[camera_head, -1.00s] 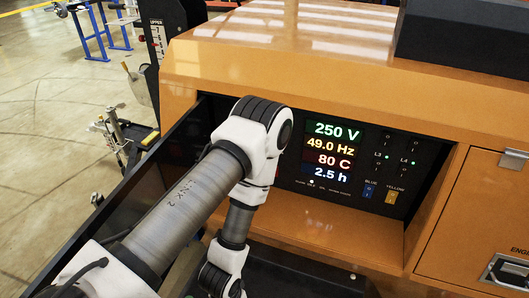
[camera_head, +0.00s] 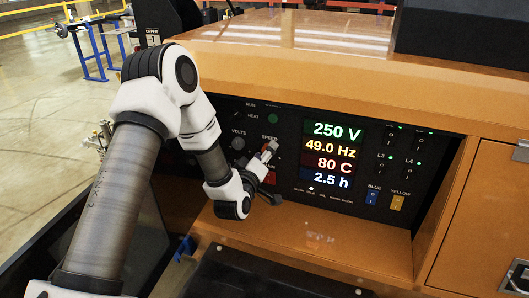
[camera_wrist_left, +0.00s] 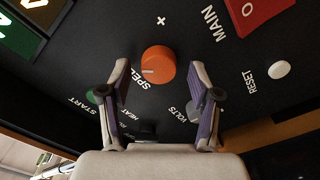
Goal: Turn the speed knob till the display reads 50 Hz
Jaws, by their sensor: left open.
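The display (camera_head: 331,152) on the black control panel reads 250 V, 49.0 Hz, 80 C and 2.5 h. The round orange speed knob (camera_wrist_left: 158,65) shows plainly in the left wrist view beside the word SPEED, with a pale mark on its face. My left gripper (camera_head: 270,149) is at the panel, left of the display, and mostly covers the knob in the head view. In the wrist view its two open fingers (camera_wrist_left: 160,85) stand either side of the knob, with gaps between. My right gripper is not in view.
A volts knob (camera_head: 238,143) is left of the gripper. A red main switch (camera_wrist_left: 250,12) and a pale reset button (camera_wrist_left: 279,69) are near the speed knob. Blue (camera_head: 372,195) and yellow (camera_head: 397,202) switches are right of the display. An orange ledge (camera_head: 330,240) juts out below the panel.

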